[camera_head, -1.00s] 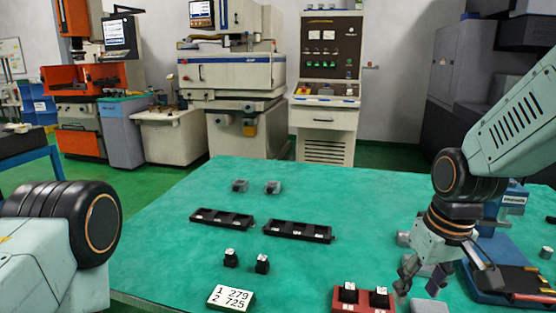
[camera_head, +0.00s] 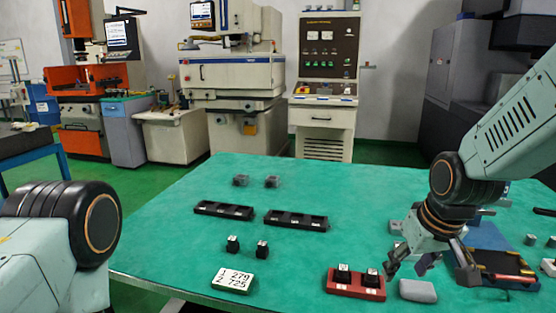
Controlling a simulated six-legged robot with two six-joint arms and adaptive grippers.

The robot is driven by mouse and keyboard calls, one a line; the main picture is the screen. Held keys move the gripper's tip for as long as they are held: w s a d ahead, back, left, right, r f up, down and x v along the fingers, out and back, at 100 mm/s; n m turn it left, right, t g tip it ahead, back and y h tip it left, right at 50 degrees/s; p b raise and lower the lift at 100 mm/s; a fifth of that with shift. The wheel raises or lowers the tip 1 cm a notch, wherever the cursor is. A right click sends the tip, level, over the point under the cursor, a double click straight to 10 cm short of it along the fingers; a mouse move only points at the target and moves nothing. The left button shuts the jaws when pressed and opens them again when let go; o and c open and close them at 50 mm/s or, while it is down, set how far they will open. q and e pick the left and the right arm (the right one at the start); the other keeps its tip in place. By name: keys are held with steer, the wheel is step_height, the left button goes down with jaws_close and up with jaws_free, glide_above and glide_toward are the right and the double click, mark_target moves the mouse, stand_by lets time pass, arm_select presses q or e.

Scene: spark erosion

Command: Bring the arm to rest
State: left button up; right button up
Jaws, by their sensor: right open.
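My right gripper (camera_head: 423,268) hangs over the right side of the green table (camera_head: 180,235), its fingers apart with nothing seen between them. It is tilted, just right of a red holder (camera_head: 356,292) that bears two black blocks, and above a grey block (camera_head: 417,291). I cannot tell whether a fingertip touches anything. My left arm (camera_head: 70,225) shows at the lower left; its gripper is out of the picture.
Two black blocks (camera_head: 233,244) and a number card (camera_head: 233,280) stand in front. A dark tray (camera_head: 505,268) lies right of my right gripper. Machines stand behind the table. The table's left part is clear.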

steer(key=s+f+m+t, duration=0.1)
steer(key=s+f, duration=0.3)
steer(key=f, duration=0.5)
steer(key=s+f+m+t, duration=0.1)
steer(key=s+f, duration=0.3)
steer(key=f, duration=0.4)
arm_select(q)
steer(key=shift+w, duration=0.25)
arm_select(e)
steer(key=s+f+g, duration=0.2)
steer(key=s+f, duration=0.2)
steer(key=s, duration=0.3)
steer(key=s+f+g, duration=0.1)
steer(key=s+f, duration=0.3)
steer(key=s, duration=0.4)
steer(key=s+a+f+g, duration=0.1)
steer(key=s+f, duration=0.3)
steer(key=s, duration=0.4)
steer(key=shift+f+g+h, duration=0.25)
steer(key=shift+g+h, duration=0.05)
steer(key=shift+g, duration=0.5)
